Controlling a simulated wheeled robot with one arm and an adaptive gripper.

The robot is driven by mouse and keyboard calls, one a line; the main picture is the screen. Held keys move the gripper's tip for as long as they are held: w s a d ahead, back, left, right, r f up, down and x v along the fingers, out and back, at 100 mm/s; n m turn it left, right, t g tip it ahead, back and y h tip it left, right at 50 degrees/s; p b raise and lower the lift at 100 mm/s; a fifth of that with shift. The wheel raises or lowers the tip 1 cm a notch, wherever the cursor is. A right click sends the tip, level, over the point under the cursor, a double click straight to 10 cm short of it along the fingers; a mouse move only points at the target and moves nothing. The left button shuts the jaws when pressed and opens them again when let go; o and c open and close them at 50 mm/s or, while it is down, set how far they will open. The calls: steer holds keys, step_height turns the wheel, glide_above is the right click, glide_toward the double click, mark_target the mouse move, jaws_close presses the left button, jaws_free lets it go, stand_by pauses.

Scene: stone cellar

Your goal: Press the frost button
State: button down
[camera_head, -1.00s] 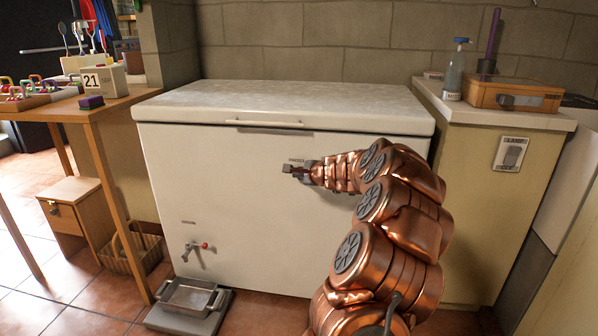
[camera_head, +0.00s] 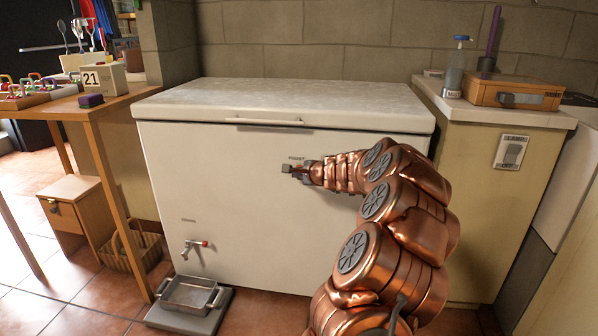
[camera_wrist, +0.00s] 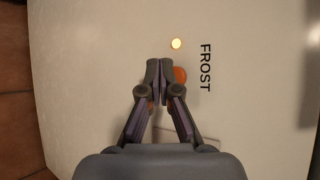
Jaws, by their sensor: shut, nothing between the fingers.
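The frost button is the orange-red round disc (camera_wrist: 180,75) on the white chest freezer's front (camera_head: 240,200), beside the printed word FROST in the wrist view. A small glowing yellow light (camera_wrist: 176,44) sits near it. My gripper (camera_wrist: 159,62) is shut and empty, its tips just beside the button and partly covering its edge. In the head view my gripper (camera_head: 290,169) is at the freezer's front, below the FROST label. I cannot tell whether the tips touch the panel.
A tap with a red end (camera_head: 203,244) sticks out low on the freezer above a metal tray (camera_head: 190,293). A wooden table (camera_head: 70,108) stands at the left. A counter (camera_head: 500,113) with a bottle and an orange case stands at the right, with a lamp switch (camera_head: 511,153) on its front.

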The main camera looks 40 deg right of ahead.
steer(key=shift+a, duration=0.1)
steer(key=shift+s+a+b, duration=0.4)
steer(key=shift+s+a, duration=0.45)
steer(key=shift+a, duration=0.35)
steer(key=shift+s+a+b, duration=0.35)
steer(key=shift+s+a, duration=0.5)
steer(key=shift+a, duration=0.3)
